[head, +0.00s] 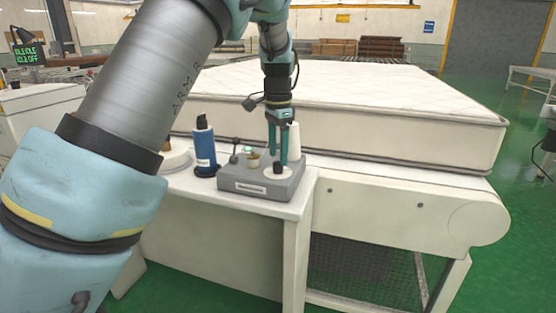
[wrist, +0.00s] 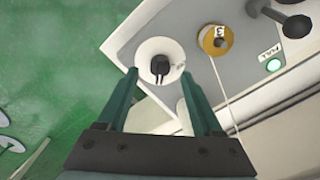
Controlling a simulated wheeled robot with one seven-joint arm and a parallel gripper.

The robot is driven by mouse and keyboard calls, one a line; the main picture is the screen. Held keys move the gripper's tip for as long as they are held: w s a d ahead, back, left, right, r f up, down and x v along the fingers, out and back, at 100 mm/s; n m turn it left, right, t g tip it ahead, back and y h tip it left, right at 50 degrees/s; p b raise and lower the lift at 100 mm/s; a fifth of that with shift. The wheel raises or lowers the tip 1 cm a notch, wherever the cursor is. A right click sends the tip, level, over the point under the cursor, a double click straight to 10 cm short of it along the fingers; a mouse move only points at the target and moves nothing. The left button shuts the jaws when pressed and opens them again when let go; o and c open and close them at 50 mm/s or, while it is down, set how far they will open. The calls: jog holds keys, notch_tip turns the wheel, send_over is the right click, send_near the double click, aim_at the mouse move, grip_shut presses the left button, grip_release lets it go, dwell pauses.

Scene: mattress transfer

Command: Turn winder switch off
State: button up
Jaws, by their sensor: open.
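The winder (head: 258,189) is a grey box with a white front label, on the near white tabletop. A black knob (head: 278,169) stands on a white disc at its right end; it looks like the switch, and the wrist view also shows the knob (wrist: 160,66). My gripper (head: 278,157) points down just above the knob, open, with its teal fingers on either side of it in the wrist view (wrist: 160,76). Contact cannot be told. A green lamp (wrist: 273,64) on the winder looks lit. A black lever (head: 234,151) stands at its left end.
A white cone (head: 293,142) stands close behind my fingers. A thread runs from a brass spool (wrist: 215,39). The mattress (head: 400,117) lies behind on a white conveyor (head: 400,205). Green floor lies right.

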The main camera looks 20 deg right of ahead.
aim_at(278, 161)
jog(key=shift+f, duration=1.65)
grip_shut()
